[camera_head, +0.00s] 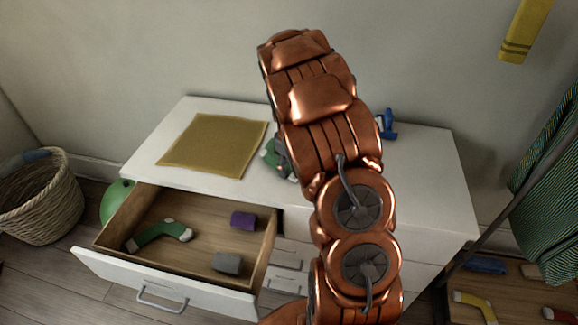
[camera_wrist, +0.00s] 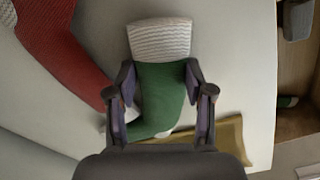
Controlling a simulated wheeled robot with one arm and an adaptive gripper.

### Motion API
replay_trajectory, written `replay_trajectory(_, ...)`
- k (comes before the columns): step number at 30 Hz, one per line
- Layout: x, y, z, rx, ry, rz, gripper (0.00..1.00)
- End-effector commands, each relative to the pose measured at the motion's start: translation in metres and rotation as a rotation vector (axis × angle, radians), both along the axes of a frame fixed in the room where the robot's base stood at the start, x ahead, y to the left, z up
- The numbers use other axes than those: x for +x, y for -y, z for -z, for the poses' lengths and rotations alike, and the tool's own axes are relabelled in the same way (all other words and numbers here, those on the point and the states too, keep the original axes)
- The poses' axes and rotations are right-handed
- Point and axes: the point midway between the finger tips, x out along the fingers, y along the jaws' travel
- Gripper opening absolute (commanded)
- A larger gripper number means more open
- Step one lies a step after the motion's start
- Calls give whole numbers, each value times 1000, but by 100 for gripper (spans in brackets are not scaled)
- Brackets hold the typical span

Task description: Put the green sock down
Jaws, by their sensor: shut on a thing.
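My gripper (camera_wrist: 160,100) has its two fingers on either side of a green sock (camera_wrist: 160,88) with a grey striped cuff and is shut on it. In the head view this green sock (camera_head: 269,152) shows just past my arm, low over the white dresser top (camera_head: 425,190); whether it touches the top I cannot tell. Most of my gripper is hidden behind the arm there. Another green sock (camera_head: 160,231), with pale ends, lies in the open drawer (camera_head: 262,262).
A red sock (camera_wrist: 62,50) lies left of my gripper in the wrist view. A mustard cloth (camera_head: 213,145) lies on the dresser top. A blue object (camera_head: 388,123) stands behind my arm. The drawer also holds a purple block (camera_head: 243,221) and grey block (camera_head: 227,263). A basket (camera_head: 40,200) stands left.

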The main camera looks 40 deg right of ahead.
Motion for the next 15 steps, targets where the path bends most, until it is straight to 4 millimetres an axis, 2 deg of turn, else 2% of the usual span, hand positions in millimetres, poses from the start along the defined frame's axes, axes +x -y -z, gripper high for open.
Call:
replay_trajectory(1, 0, 0, 1, 0, 0, 0, 54)
replay_trajectory(8, 0, 0, 1, 0, 0, 0, 77)
replay_trajectory(15, 0, 0, 1, 0, 0, 0, 77)
